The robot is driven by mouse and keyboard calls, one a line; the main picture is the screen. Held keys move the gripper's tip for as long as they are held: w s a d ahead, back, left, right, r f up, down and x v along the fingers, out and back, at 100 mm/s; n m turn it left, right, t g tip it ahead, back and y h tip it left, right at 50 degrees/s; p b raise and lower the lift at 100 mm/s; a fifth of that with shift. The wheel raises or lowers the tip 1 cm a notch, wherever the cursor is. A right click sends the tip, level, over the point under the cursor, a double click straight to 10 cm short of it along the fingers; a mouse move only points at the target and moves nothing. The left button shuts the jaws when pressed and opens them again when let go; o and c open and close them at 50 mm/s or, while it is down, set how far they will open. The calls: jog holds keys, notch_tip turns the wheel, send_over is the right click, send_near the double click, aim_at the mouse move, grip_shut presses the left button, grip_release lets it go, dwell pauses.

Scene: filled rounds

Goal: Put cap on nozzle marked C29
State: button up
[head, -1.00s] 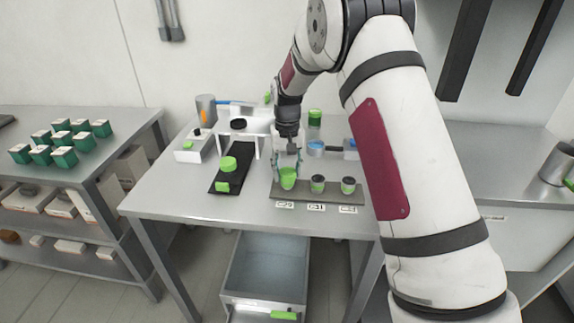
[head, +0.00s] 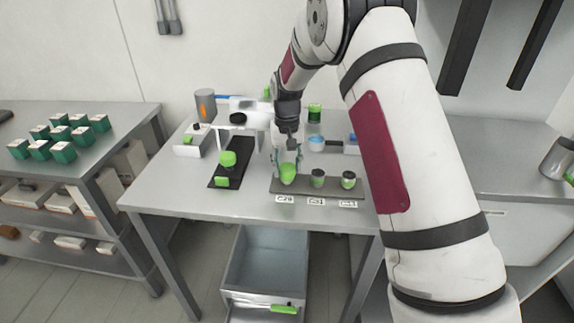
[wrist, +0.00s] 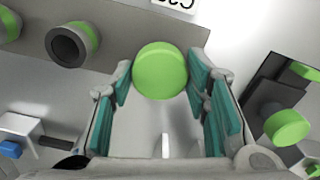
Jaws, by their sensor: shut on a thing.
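My gripper (wrist: 162,88) is shut on a round green cap (wrist: 160,70), which fills the space between its teal finger pads. In the head view the cap (head: 288,174) is at the left end of the dark rail, behind the C29 label (head: 284,199). The nozzle marked C29 is hidden under the cap and fingers. I cannot tell whether the cap is seated on it or just above. Two more nozzles stand to its right, a middle one (head: 318,178) and a right one (head: 348,180), each dark with a green band. The middle one (wrist: 72,45) shows an open mouth.
The dark rail (head: 300,190) lies along the table's (head: 165,195) front. A black strip (head: 240,160) to the left carries a green-topped piece (head: 228,158). White fixtures and a grey cylinder (head: 205,103) stand behind. An open drawer (head: 265,265) is below; green boxes (head: 60,135) sit on the left table.

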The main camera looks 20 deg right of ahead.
jog(key=shift+f, duration=0.2)
dwell(0.4)
jog(key=o, duration=1)
jog(key=shift+o, duration=0.6)
jog(key=o, duration=0.4)
jog(key=shift+c, duration=0.2)
jog(key=shift+r, duration=3.5)
